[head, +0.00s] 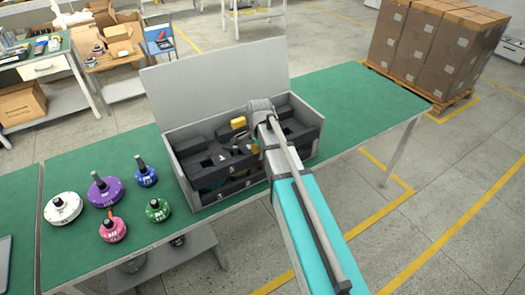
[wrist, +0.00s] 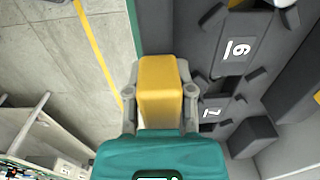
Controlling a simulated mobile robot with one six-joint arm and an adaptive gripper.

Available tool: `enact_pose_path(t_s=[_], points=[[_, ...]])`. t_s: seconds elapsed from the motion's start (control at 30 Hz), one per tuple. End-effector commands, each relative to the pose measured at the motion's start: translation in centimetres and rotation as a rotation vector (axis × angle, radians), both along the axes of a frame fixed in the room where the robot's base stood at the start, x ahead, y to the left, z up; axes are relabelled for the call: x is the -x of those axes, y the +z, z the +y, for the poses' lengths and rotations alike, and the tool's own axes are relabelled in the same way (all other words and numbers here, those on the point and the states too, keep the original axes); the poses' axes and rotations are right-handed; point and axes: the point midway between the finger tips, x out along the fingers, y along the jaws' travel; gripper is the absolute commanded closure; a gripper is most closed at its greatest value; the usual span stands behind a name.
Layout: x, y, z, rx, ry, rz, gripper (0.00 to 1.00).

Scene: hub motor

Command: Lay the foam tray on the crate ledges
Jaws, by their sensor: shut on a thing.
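The foam tray (head: 203,150) is dark, with raised blocks and white number labels. It is in the grey crate (head: 232,198), whose lid stands open at the back. In the wrist view the tray (wrist: 200,45) runs along the right, with labels 6 and 7 showing. My gripper (wrist: 160,95) is shut on a yellow grip block beside the tray's dark surface. A yellow block (head: 238,123) also shows in the head view; I cannot tell if it is the held one. My arm hides the crate's right middle. The ledges and any contact with them are hidden.
The green table (head: 350,105) is clear right of the crate. Left of it stand white (head: 63,208), purple (head: 104,191), blue (head: 146,177), pink (head: 112,229) and green (head: 157,210) hub motors. Stacked cartons (head: 430,50) stand on a pallet at the back right.

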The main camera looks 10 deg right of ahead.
Motion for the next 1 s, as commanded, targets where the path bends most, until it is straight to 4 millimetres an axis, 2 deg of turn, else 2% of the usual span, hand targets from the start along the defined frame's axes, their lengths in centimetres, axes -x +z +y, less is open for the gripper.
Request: enact_pose_path(t_s=[0.1, 0.13, 0.33, 1.0], points=[[0.0, -0.24, 0.0, 0.0, 0.0, 0.0, 1.0], [-0.01, -0.19, 0.0, 0.0, 0.0, 0.0, 0.65], [0.0, -0.15, -0.01, 0.0, 0.0, 0.0, 0.28], [0.0, -0.16, -0.02, 0.0, 0.0, 0.0, 0.28]])
